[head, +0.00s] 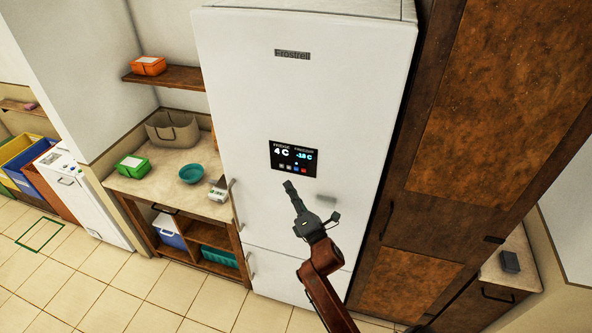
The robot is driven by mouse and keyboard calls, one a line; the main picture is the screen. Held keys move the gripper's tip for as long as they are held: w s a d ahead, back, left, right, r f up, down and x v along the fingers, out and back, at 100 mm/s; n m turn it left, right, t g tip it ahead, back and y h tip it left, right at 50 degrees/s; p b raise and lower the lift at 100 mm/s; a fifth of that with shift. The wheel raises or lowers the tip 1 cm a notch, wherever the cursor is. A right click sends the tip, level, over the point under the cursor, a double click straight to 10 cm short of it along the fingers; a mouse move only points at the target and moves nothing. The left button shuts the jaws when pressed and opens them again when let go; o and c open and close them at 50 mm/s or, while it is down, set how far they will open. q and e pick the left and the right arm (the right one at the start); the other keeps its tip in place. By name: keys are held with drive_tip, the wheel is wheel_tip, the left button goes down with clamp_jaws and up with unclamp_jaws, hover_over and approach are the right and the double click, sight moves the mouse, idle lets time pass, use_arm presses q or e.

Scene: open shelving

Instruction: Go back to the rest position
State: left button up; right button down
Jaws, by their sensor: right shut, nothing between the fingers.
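My right gripper (289,186) is shut and empty, its fingertips pointing up and slightly left. It is in front of the white fridge (330,100), just below the fridge's dark display panel (294,159). The panel is lit and reads 4 C on its left side; the smaller reading on the right is hard to make out. Whether the fingertips touch the fridge door cannot be told from this view. My right arm comes in from the bottom and hides part of the lower door. My left gripper is not in view.
A counter (150,190) left of the fridge holds a teal bowl (191,174), a green box (133,166) and a beige basket (173,131). A tall brown cabinet (500,110) stands close on the right. Tiled floor (70,275) at lower left is clear.

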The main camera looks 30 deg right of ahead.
wheel_tip(320, 180, down, 31)
drive_tip(key=m+g+b, duration=0.5)
drive_tip(key=m, duration=0.1)
drive_tip(key=s+a+f+m+g+y+b, duration=0.1)
drive_tip(key=s+f+m+g+b, duration=0.15)
drive_tip(key=s+f, duration=0.75)
drive_tip(key=s+f+m+g+b, duration=0.1)
drive_tip(key=f+m+g, duration=0.2)
drive_tip(key=f, duration=1.5)
drive_tip(key=s+f+m+g+b, duration=0.3)
drive_tip(key=s+f, duration=0.9)
drive_tip(key=f, duration=0.3)
drive_tip(key=s+f+m+g+b, duration=0.1)
drive_tip(key=s+f+m+g, duration=0.1)
drive_tip(key=s+f, duration=0.4)
drive_tip(key=s+a+f+m+g+b, duration=0.1)
drive_tip(key=s+f, duration=0.5)
drive_tip(key=s, duration=1)
drive_tip(key=s+a+f+m+g+b, duration=0.1)
drive_tip(key=s+f+m+g+b, duration=0.1)
drive_tip(key=s+f, duration=0.5)
drive_tip(key=s+m+g, duration=0.1)
drive_tip(key=s+m, duration=0.1)
drive_tip(key=s, duration=0.2)
drive_tip(key=shift+s+y+b, duration=0.15)
drive_tip(key=shift+y+b, duration=0.15)
drive_tip(key=shift+b, duration=0.1)
drive_tip(key=shift+f+m, duration=0.1)
drive_tip(key=shift+m, duration=0.15)
